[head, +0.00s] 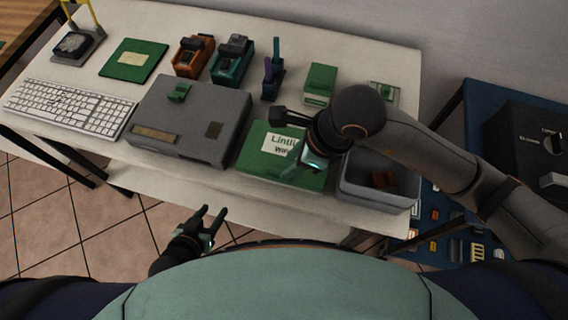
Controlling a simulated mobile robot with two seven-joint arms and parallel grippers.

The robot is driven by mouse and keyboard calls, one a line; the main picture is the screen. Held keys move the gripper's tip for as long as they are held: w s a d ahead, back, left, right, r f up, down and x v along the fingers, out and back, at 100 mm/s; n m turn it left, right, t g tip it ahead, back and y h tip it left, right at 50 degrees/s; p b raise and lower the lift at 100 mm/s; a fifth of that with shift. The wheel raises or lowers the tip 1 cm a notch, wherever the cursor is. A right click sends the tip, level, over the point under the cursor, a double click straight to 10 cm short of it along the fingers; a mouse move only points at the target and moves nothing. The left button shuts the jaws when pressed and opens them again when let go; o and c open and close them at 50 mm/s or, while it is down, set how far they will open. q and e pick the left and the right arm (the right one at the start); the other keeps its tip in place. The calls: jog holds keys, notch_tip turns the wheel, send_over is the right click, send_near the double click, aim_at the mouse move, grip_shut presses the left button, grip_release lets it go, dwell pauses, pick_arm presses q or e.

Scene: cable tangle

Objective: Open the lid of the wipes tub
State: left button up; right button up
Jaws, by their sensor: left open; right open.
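The wipes tub (256,162) is a green box with a white label on top, near the front edge of the table. Its top looks flat and closed. My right gripper (296,172) is over the right part of the tub and is open. The wrist hides the tub's back right corner and part of the label, and I cannot tell whether the fingers touch the lid. My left gripper (211,212) is open and empty, below and in front of the table edge, away from the tub.
A grey case (190,118) stands close left of the tub, and a grey bin (375,190) with a brown item stands close right. A keyboard (70,108), a green pad (133,60), orange and teal devices and a small green box (320,84) lie further off.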

aim_at(281, 171)
jog(key=shift+x, duration=2)
jog(key=shift+c, duration=0.3)
grip_shut()
